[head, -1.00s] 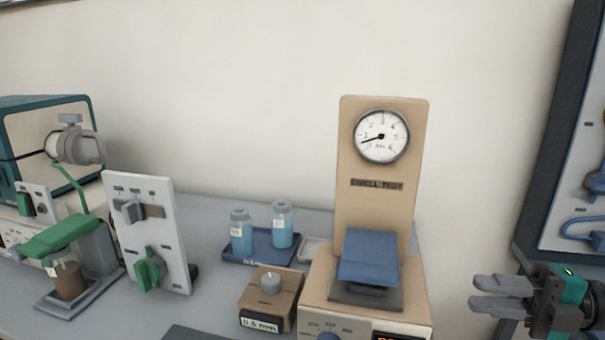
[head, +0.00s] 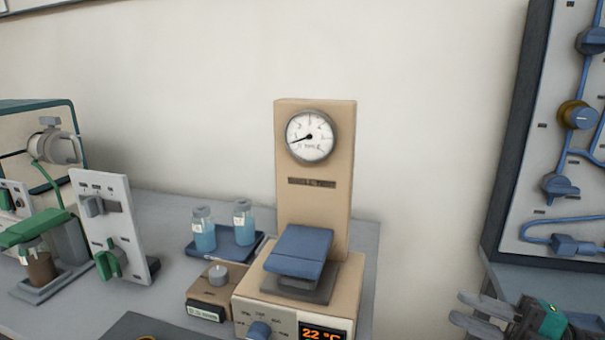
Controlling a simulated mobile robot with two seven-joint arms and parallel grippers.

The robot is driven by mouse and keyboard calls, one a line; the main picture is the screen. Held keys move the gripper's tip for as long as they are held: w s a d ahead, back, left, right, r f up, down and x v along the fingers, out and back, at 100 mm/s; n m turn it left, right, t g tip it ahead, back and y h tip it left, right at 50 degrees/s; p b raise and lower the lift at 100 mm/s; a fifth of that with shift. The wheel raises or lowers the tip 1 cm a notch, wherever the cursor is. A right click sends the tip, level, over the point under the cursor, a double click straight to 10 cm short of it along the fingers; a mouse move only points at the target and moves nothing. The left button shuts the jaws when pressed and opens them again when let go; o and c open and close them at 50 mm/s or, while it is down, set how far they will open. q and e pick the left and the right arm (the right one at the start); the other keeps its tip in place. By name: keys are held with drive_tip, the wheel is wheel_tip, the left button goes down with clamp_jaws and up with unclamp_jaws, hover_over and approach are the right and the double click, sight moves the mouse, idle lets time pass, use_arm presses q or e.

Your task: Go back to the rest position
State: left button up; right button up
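My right gripper (head: 484,318) is at the lower right of the head view, right of the tan swell-test device (head: 315,200). Its two grey fingers point left and stand apart with a gap between them, and nothing shows in it. The gripper is clear of the bench and touches nothing that I can see. My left gripper is outside the head view.
The device has a dial gauge (head: 310,137), a blue cover (head: 299,252) and a 22 °C display. A blue tray (head: 226,251) with two bottles stands left of it. A white switch panel (head: 112,225) is further left. A valve board (head: 520,190) hangs at the right.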

drive_tip(key=s+a+f+m+t+h, duration=0.1)
drive_tip(key=a+f+m+t+h, duration=0.25)
drive_tip(key=f+m+h, duration=0.45)
drive_tip(key=s+a+f+m+t+h, duration=0.15)
drive_tip(key=f+m+t+h, duration=0.35)
drive_tip(key=m, duration=0.5)
drive_tip(key=s+a+f+m+g+h, duration=0.1)
drive_tip(key=s+a+f+m+g, duration=0.55)
drive_tip(key=s+f, duration=0.35)
use_arm(q)
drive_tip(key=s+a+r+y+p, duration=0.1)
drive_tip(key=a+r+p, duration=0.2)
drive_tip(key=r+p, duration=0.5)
drive_tip(key=p, duration=0.4)
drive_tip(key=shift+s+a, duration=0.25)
use_arm(e)
drive_tip(key=d+r+h, duration=0.1)
drive_tip(key=d+r, duration=0.3)
drive_tip(key=r, duration=0.3)
drive_tip(key=shift+r, duration=0.35)
drive_tip(key=shift+w, duration=0.1)
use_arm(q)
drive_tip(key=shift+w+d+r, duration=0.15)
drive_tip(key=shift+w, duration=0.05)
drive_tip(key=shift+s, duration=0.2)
